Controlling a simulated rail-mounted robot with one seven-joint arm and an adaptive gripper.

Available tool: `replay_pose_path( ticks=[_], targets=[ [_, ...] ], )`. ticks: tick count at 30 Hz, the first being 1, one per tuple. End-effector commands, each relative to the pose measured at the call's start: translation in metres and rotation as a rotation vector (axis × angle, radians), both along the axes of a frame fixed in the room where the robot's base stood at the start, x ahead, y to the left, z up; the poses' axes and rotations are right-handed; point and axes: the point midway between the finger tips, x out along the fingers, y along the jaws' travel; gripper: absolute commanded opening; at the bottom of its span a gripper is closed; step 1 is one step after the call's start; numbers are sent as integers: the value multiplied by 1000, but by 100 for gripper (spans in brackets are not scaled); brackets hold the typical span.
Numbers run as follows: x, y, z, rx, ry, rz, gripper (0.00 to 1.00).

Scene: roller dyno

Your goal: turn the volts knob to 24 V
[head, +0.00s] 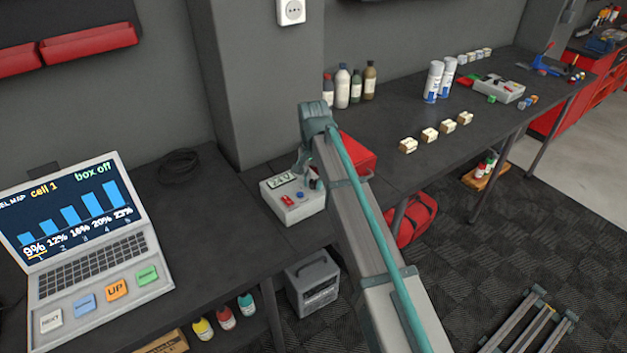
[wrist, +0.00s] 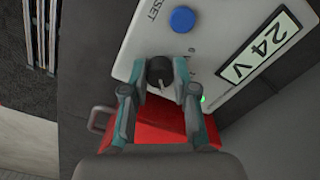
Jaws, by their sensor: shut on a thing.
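The volts knob (wrist: 160,72) is a small black knob with a pale pointer line, on a light grey box (wrist: 205,45). My gripper (wrist: 158,80) is shut on the knob, with one finger on each side of it. The box's display (wrist: 257,52) reads 24 V in the wrist view. A green light (wrist: 203,98) is lit near the display. In the head view the grey box (head: 296,208) stands on the dark bench, and my gripper (head: 313,180) reaches down to its right side.
A blue button (wrist: 182,19) lies beside the knob, marked with lettering ending in SET. A red switch (head: 287,200) is on the box's front part. A red case (head: 358,152) stands close behind my arm. A laptop (head: 95,240) is at the left.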

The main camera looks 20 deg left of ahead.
Motion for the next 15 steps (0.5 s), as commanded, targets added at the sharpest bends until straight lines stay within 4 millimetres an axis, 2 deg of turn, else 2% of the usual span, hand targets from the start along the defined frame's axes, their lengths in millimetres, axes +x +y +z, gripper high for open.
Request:
replay_pose_path(
  ticks=[4,5,9,15],
  targets=[
    [1,0,1,1,-3,-1,0],
    [1,0,1,1,-3,-1,30],
    [1,0,1,1,-3,0,52],
    [1,0,0,0,-1,0,52]
  ],
)
